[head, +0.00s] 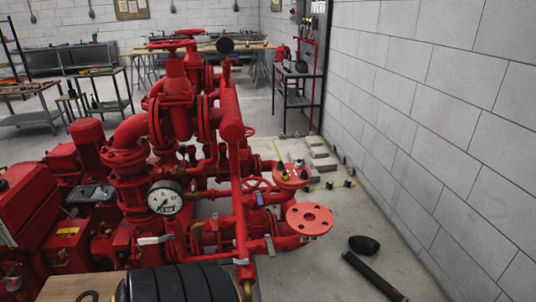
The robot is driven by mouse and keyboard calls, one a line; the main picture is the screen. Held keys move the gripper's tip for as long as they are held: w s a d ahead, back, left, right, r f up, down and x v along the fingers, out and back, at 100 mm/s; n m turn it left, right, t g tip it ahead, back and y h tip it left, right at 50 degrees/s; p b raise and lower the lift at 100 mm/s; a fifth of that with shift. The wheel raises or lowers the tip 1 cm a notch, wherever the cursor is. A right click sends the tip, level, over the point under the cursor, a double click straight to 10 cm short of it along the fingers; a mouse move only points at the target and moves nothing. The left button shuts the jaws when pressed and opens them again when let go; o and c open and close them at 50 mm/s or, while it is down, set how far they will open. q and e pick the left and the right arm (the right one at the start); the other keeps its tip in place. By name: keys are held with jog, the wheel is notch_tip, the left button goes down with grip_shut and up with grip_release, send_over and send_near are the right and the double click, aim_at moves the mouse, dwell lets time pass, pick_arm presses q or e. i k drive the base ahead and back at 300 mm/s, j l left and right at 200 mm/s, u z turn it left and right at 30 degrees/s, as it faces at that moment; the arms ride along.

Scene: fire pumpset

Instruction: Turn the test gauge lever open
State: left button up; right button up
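The red pumpset (180,110) fills the left and middle of the head view. A round white-faced pressure gauge (165,197) is on its front. A pale lever (154,240) lies roughly level below the gauge. Another pale lever (269,245) stands nearly upright by the lower right pipe. A small blue handle (260,199) is on the vertical red pipe. I cannot tell which of these is the test gauge lever, or its valve's state. Neither of my grippers is in view.
A ribbed black object (185,284) lies at the bottom edge beside a wooden surface (75,285). A dark rod (374,277) and a dark rounded object (363,244) are at lower right. A block wall (440,110) bounds the right.

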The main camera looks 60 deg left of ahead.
aim_at(153, 240)
jog(key=u, duration=3.55)
